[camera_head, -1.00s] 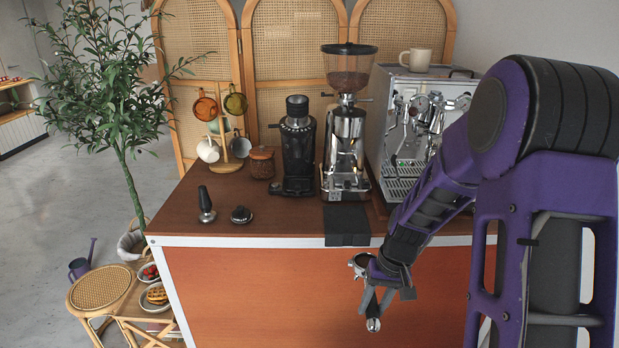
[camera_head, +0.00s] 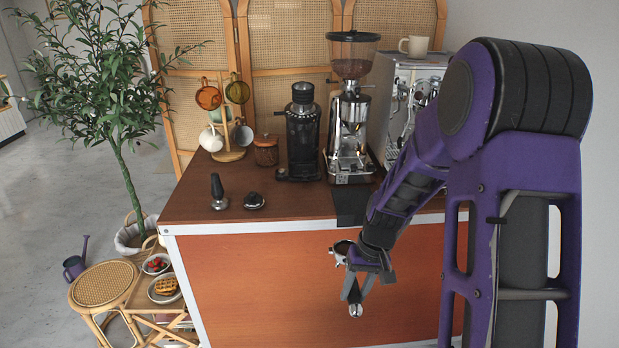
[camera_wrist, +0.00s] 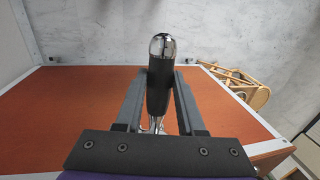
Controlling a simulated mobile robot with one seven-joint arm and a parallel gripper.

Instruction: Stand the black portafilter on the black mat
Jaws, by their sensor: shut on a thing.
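My gripper (camera_head: 357,285) is shut on the black portafilter (camera_head: 342,248) by its handle. It holds the portafilter in the air in front of the cart's orange front panel, below the level of the top. The round metal basket end shows to the left of my gripper, and the handle's metal end cap points down. In the wrist view the black handle (camera_wrist: 158,92) lies between the two fingers with its chrome end outward. The black mat (camera_head: 349,205) lies at the front edge of the wooden top, above my gripper in the picture and partly hidden by my arm. Its visible part is bare.
Behind the mat stand a chrome grinder (camera_head: 350,125), a black grinder (camera_head: 302,135) and the espresso machine (camera_head: 400,95). A tamper (camera_head: 217,192) and a dark round tool (camera_head: 254,201) stand at the front left. The top between them and the mat is clear.

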